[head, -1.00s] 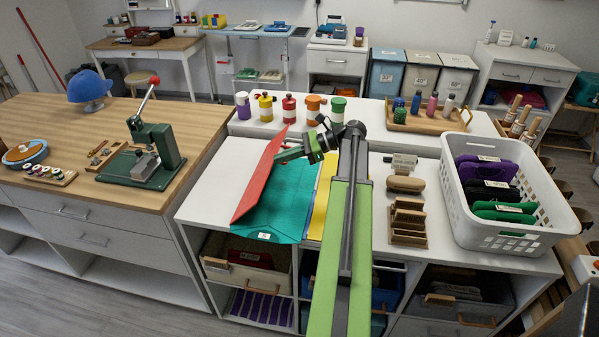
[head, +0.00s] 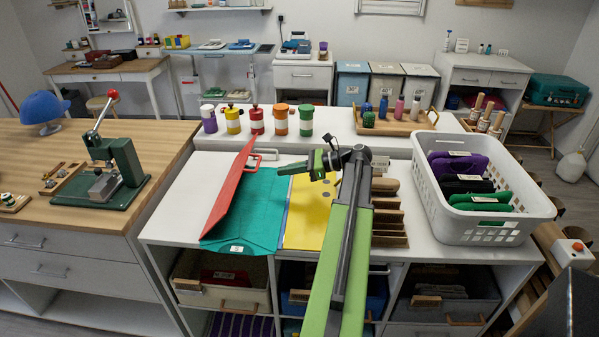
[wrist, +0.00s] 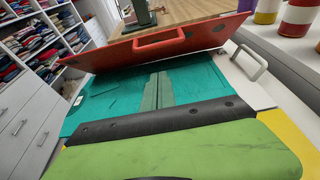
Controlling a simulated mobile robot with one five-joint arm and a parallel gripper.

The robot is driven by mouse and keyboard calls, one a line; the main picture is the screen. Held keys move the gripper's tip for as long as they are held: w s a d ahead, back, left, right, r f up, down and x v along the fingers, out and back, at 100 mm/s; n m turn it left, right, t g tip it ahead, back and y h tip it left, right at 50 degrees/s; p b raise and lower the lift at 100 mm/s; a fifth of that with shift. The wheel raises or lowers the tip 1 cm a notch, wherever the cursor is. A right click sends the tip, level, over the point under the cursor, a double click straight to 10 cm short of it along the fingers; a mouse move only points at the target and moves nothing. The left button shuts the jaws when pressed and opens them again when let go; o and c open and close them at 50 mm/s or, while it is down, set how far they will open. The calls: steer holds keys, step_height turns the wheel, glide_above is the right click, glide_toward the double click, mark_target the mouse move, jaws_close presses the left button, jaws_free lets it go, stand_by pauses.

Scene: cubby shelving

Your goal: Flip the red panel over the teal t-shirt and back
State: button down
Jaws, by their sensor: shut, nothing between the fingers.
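The red panel (head: 229,193) stands tilted up along the left side of the teal t-shirt (head: 252,207). In the wrist view the red panel (wrist: 195,42), with its red handle, rises beyond the shirt. The teal t-shirt (wrist: 105,95) lies flat and folded, with its far part hidden behind the panel. My gripper (head: 314,168) is over the yellow panel (head: 305,212), right of the shirt and apart from the red panel. Its green fingers (wrist: 158,76) are together and empty, pointing toward the red panel in the wrist view.
A white basket (head: 487,225) of folded clothes stands at the right. Wooden holders (head: 389,227) stand right of my arm. Several paint-coloured bottles (head: 255,122) line the raised ledge behind. A green press (head: 120,170) stands on the wooden counter at left.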

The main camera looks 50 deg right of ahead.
steer(key=shift+w+a+r+p, duration=0.3)
steer(key=shift+w+a, duration=0.15)
steer(key=shift+w, duration=0.3)
steer(key=shift+w+a+r+p, duration=0.2)
steer(key=shift+w+a+p, duration=0.2)
steer(key=shift+w, duration=0.3)
steer(key=shift+w+a+r+p, duration=0.25)
steer(key=shift+w+a, duration=0.2)
steer(key=shift+w, duration=0.3)
